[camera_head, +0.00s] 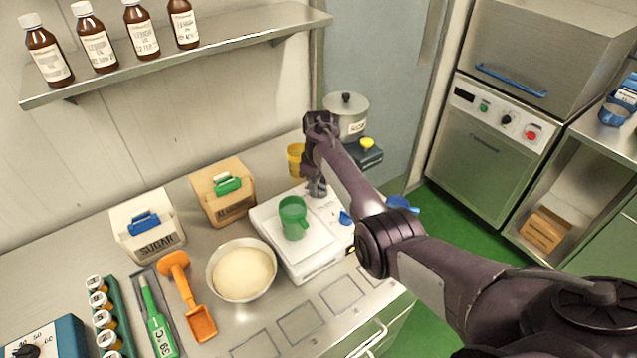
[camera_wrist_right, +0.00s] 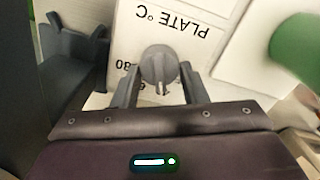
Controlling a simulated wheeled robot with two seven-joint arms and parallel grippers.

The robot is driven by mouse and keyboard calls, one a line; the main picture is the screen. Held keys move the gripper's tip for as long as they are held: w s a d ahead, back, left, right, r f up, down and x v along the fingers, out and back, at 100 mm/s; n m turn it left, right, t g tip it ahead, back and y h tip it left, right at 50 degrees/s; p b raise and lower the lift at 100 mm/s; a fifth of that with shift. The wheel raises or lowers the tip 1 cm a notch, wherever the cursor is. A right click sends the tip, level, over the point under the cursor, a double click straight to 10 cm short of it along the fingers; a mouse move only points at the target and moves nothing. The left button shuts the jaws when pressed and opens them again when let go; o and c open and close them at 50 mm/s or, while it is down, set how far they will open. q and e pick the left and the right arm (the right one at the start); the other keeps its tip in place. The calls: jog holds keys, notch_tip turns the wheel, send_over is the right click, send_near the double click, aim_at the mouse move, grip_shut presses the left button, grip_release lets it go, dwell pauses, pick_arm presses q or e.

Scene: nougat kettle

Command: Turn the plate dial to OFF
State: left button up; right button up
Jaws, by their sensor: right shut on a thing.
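The plate dial (camera_wrist_right: 158,68) is a round grey knob on a white panel (camera_wrist_right: 128,32) marked "PLATE °C" in the right wrist view. The lettering appears upside down there, and part of an 80 shows beside the knob. My right gripper (camera_wrist_right: 158,88) has one finger on each side of the dial and is shut on it. OFF is not readable, and part of the scale is hidden by the fingers. In the head view my right gripper (camera_head: 318,188) points down behind the green mug, and the dial is hidden. My left gripper is not in view.
A green mug (camera_head: 293,217) stands on a white scale (camera_head: 305,255) close to my right gripper. A lidded steel pot (camera_head: 347,118) and a yellow cup (camera_head: 295,160) are behind it. A bowl (camera_head: 242,268) and ingredient boxes are to the left. A shelf (camera_head: 200,45) holds brown bottles.

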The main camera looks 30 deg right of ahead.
jog(key=shift+n, duration=0.3)
jog(key=shift+c, duration=0.2)
jog(key=shift+r+n+p, duration=0.1)
jog(key=shift+n+p, duration=0.8)
jog(key=shift+n, duration=0.8)
jog(key=n, duration=0.4)
jog(key=shift+s+a+n+p, duration=0.1)
jog(key=shift+n+p, duration=0.2)
jog(key=shift+n, duration=0.4)
jog(key=o, duration=1)
jog(key=shift+c, duration=0.2)
jog(key=shift+r+b, duration=0.55)
jog(key=shift+r, duration=3.25)
